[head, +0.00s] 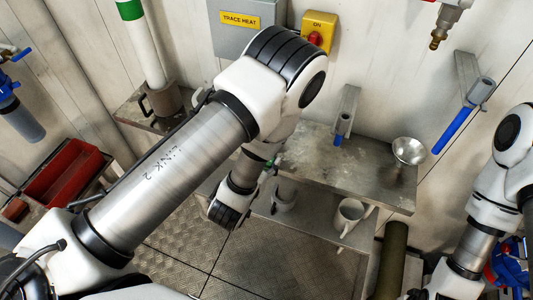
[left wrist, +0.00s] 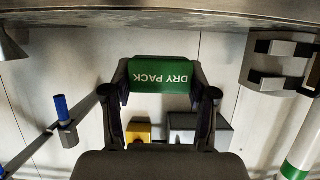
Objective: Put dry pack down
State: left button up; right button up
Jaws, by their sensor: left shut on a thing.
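The dry pack (left wrist: 160,76) is a green block with white "DRY PACK" lettering, upside down in the left wrist view. My left gripper (left wrist: 160,88) is shut on it, one finger at each end. In the head view my left arm hides nearly all of the pack; only a sliver of green shows beside the arm, over the steel bench. In the left wrist view a grey bench edge (left wrist: 160,14) runs across the top, and the pack appears apart from it. My right arm shows at the right of the head view, with its gripper out of frame.
The steel bench (head: 375,182) carries a metal funnel (head: 408,150) at its right end. A blue-handled wall bracket (head: 463,105), a yellow switch (head: 318,22) and a grey box (head: 245,38) are behind. A red tray (head: 65,175) lies left.

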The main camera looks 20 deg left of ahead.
pick_arm(q)
jog(key=shift+w+a+f+b, duration=0.15)
jog(key=shift+w+f+b, duration=0.5)
jog(key=shift+w+b, duration=0.35)
jog(key=shift+w+a+r, duration=0.15)
jog(key=shift+w+r, duration=0.15)
jog(key=shift+w, duration=0.2)
jog(key=shift+w+a+r, duration=0.15)
jog(key=shift+w+r, duration=0.15)
jog(key=shift+w, duration=0.2)
jog(key=w, duration=0.3)
jog(key=w+a, duration=0.1)
jog(key=w, duration=0.1)
jog(key=shift+a+f, duration=0.1)
jog(key=shift+f, duration=0.3)
notch_tip(320, 180, down, 3)
jog(key=b, duration=0.3)
jog(key=shift+f, duration=0.2)
jog(key=shift+w+r, duration=0.1)
pick_arm(e)
notch_tip(320, 180, down, 7)
jog(key=shift+s, duration=0.15)
pick_arm(q)
jog(key=o, duration=1.2)
jog(key=shift+o, duration=0.2)
pick_arm(e)
jog(key=shift+r, duration=0.1)
